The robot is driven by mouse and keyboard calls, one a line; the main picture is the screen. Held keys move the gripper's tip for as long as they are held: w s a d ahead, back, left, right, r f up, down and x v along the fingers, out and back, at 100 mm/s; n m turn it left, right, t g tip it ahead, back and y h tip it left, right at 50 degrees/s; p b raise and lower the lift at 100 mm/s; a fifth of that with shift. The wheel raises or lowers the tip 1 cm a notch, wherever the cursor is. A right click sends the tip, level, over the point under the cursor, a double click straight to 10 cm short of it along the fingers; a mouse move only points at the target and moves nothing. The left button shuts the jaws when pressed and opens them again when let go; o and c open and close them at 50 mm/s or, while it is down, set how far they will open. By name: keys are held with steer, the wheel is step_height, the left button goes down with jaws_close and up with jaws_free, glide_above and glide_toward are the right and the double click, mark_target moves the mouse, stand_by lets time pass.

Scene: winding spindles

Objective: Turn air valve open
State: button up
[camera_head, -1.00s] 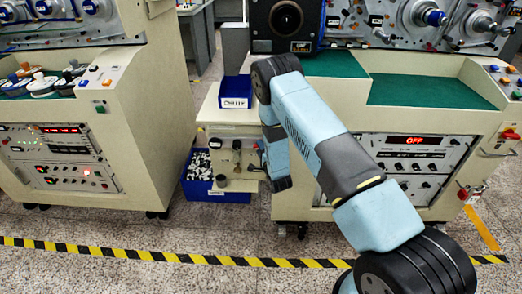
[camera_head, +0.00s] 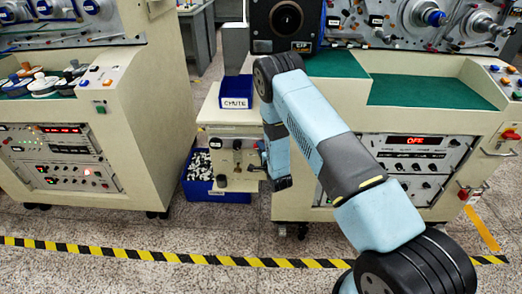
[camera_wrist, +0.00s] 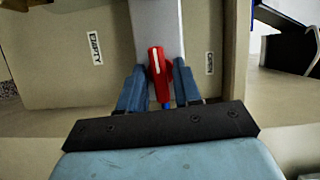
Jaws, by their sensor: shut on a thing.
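The red valve handle (camera_wrist: 160,68) shows in the wrist view, a short lever with a white stripe, in front of a grey plate. My gripper (camera_wrist: 158,90) has its two blue fingers on either side of it and is shut on it. The handle points up in that view, roughly in line with the fingers. In the head view my arm covers the handle and the fingertips, beside the small cream panel (camera_head: 226,158) with knobs and fittings. I cannot tell from there how far the handle is turned.
A blue bin (camera_head: 236,92) stands on top of the small panel's unit. A larger blue bin (camera_head: 199,178) of small parts is on the floor beside it. Machine cabinets (camera_head: 140,130) stand left and right. Striped tape (camera_head: 130,254) crosses the clear floor in front.

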steer(key=n+g, duration=0.1)
steer(key=n, duration=0.2)
steer(key=shift+s+h, duration=0.1)
steer(key=shift+h, duration=0.3)
steer(key=n, duration=0.2)
steer(key=n+g+h, duration=0.1)
steer(key=shift+a+r+n+h, duration=0.1)
steer(key=shift+a+n+h, duration=0.1)
steer(key=shift+n+h, duration=0.15)
steer(key=shift+a+n+g+h, duration=0.15)
steer(key=shift+n+g+h, duration=0.2)
steer(key=shift+n+h, duration=0.95)
steer(key=shift+a+n+g+h, duration=0.1)
steer(key=shift+n+g+h, duration=0.4)
steer(key=shift+n, duration=1.25)
steer(key=o, duration=0.6)
steer(key=shift+o, duration=0.6)
